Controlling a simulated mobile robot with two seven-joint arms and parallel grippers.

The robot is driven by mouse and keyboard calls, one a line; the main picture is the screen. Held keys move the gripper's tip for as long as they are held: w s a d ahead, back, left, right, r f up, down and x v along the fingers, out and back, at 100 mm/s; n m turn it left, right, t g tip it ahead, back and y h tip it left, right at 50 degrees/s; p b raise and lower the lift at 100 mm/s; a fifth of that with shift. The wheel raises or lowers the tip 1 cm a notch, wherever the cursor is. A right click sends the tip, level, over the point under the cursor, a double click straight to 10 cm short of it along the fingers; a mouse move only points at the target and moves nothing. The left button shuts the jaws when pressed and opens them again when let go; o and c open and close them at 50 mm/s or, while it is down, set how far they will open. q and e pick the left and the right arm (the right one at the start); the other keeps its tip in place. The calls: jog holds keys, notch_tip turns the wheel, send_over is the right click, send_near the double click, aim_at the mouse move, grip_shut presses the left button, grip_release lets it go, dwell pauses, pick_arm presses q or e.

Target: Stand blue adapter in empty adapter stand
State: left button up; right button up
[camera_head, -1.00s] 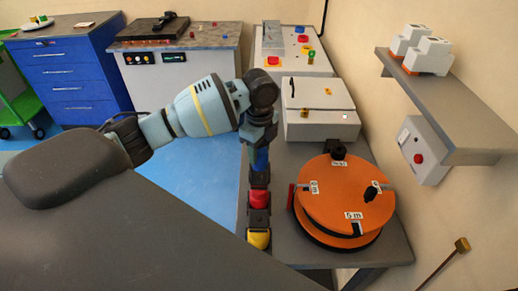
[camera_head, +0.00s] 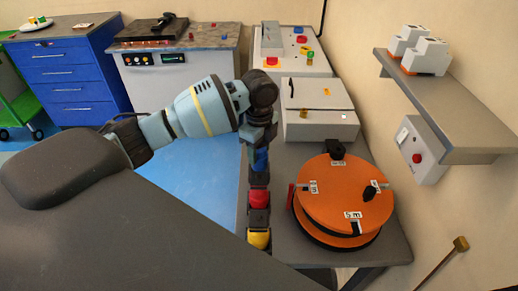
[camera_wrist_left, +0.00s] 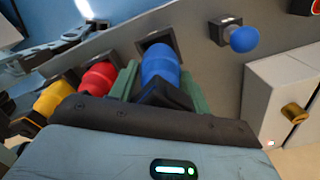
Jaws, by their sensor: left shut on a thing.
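The blue adapter (camera_wrist_left: 160,64) is between the green-padded fingers of my left gripper (camera_wrist_left: 160,86) in the left wrist view, and the gripper is shut on it. In the head view the blue adapter (camera_head: 260,160) shows below the left gripper (camera_head: 259,143), at the table's left edge. The far end of the adapter is at a black square stand (camera_wrist_left: 149,43); I cannot tell whether it is fully seated. A red adapter (camera_head: 259,199) and a yellow adapter (camera_head: 258,239) stand in line beside it, in black stands. My right gripper is not in view.
An orange round turntable (camera_head: 340,185) sits right of the adapters on the grey table (camera_head: 395,245). A grey-white box (camera_head: 318,115) stands behind. In the left wrist view, a blue rounded knob (camera_wrist_left: 243,38) on a dark mount is beyond the adapter. A shelf (camera_head: 450,115) juts from the right wall.

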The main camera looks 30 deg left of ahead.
aim_at(259, 158)
pick_arm(q)
jog(key=shift+f, duration=1.65)
jog(key=o, duration=1.2)
jog(key=shift+c, duration=0.2)
jog(key=shift+r, duration=3.95)
